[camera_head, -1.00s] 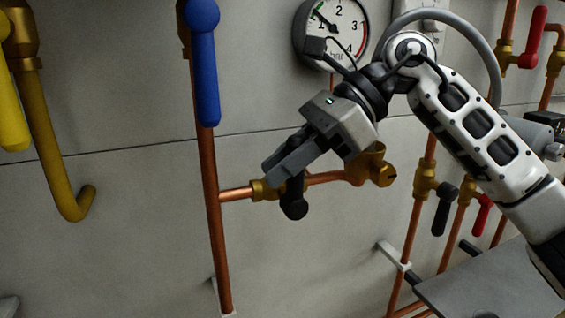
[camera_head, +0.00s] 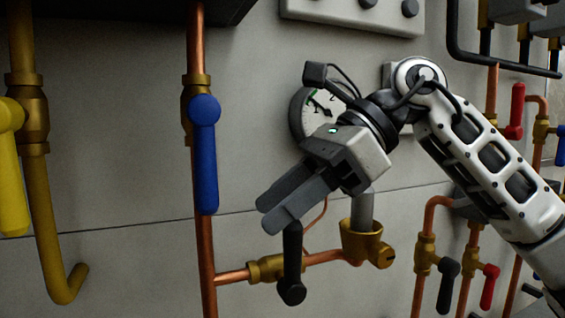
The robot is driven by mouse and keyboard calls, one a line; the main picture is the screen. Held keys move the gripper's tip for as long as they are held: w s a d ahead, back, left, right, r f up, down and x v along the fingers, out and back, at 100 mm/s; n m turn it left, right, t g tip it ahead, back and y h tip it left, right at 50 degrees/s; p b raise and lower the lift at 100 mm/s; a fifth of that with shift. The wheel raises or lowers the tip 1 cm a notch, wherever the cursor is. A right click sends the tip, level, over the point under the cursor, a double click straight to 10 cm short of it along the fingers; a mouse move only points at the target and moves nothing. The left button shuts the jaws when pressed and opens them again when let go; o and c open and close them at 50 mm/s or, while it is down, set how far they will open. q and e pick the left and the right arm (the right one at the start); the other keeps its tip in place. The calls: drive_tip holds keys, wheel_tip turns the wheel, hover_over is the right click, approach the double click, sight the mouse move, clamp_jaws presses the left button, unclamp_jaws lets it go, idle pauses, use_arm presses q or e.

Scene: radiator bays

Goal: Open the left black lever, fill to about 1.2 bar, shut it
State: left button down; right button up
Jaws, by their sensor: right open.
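The left black lever (camera_head: 292,264) is on a brass valve (camera_head: 264,268) in a short horizontal copper pipe. It stands upright in the picture, across the pipe, with its round end low. My right gripper (camera_head: 268,213) is open and empty. Its dark fingers point down-left, and their tips are just above and left of the lever's top; I cannot tell whether they touch it. The pressure gauge (camera_head: 303,113) is mostly hidden behind my right gripper and wrist, so I cannot read its value. My left gripper is not in view.
A blue lever (camera_head: 205,155) hangs on the vertical copper pipe to the left, and a yellow lever (camera_head: 9,170) is at the far left. Another black lever (camera_head: 446,286) and red levers (camera_head: 489,287) are at right. A brass cup-shaped fitting (camera_head: 361,240) stands beside the valve.

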drive_tip(key=s+r, duration=0.6)
drive_tip(key=s, duration=0.4)
drive_tip(key=shift+s, duration=0.4)
